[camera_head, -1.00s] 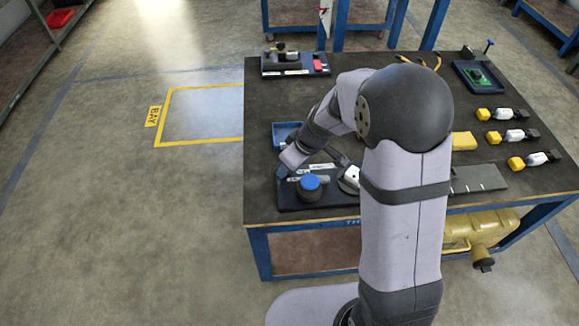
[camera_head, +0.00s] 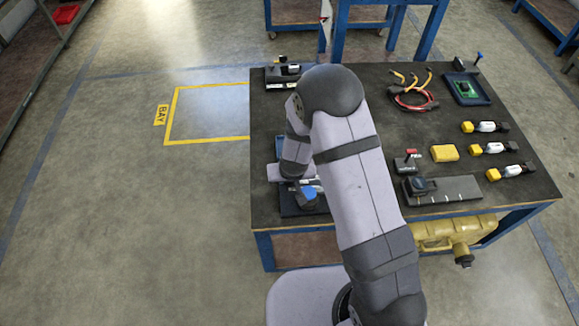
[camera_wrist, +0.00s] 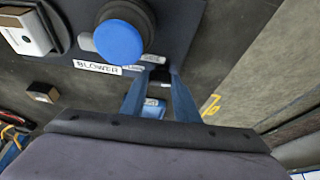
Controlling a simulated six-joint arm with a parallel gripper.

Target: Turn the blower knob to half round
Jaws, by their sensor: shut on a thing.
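The blower knob has a round blue cap (camera_wrist: 118,42) on a dark body and stands on a dark panel (camera_wrist: 178,35), above a white BLOWER label (camera_wrist: 97,67). The head view also shows the blue cap (camera_head: 308,193), partly covered by my arm. My gripper (camera_wrist: 160,73) has its two blue fingers at the panel's lower edge, right of and below the cap. The cap is not between the fingers. A small dark piece shows between the fingertips; I cannot tell what it belongs to. The knob's pointer and setting cannot be read.
A white switch block (camera_wrist: 22,32) stands left of the knob on the panel. A blue tray (camera_wrist: 153,107) lies beyond the fingers. On the bench's right are a grey plate with a dark block (camera_head: 455,190), a yellow block (camera_head: 444,153) and red cables (camera_head: 415,98).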

